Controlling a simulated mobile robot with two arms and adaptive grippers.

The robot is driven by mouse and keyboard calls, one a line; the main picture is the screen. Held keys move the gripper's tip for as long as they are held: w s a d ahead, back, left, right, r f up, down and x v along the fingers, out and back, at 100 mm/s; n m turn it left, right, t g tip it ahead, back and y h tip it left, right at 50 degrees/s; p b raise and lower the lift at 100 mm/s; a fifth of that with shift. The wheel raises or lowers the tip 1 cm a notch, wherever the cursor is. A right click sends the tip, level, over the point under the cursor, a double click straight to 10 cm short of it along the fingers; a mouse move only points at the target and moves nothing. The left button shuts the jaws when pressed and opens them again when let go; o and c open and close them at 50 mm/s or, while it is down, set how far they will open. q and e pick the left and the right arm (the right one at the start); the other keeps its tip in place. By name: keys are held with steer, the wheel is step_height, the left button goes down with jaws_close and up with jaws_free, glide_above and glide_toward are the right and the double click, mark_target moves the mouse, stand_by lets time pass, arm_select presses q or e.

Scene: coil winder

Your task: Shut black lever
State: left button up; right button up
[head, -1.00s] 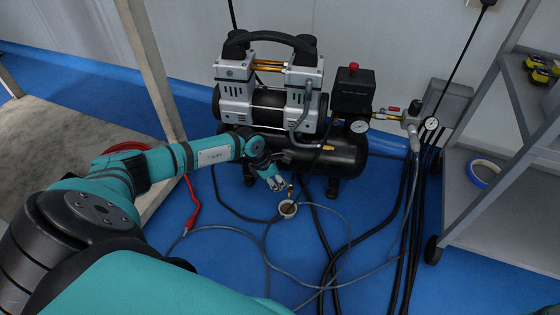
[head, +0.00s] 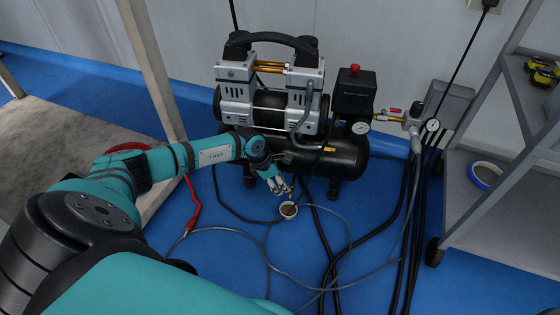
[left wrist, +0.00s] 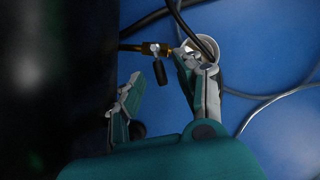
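The black lever (left wrist: 159,73) hangs from a small brass valve (left wrist: 152,48) in the left wrist view. The valve is on a brass pipe beside the black tank. My left gripper (left wrist: 157,70) is open, with the lever in the gap between its two fingertips. The right-hand finger is close to the valve's end; I cannot tell whether it touches. In the head view, my left gripper (head: 282,189) is low in front of the compressor tank (head: 335,155), and the lever is too small to make out. My right gripper is not in view.
Black and grey hoses (head: 325,245) run over the floor. A grey shelf cart (head: 500,215) stands at the right. A red hose (head: 192,205) lies at the left.

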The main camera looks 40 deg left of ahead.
arm_select(q)
steer(key=v, duration=1.2)
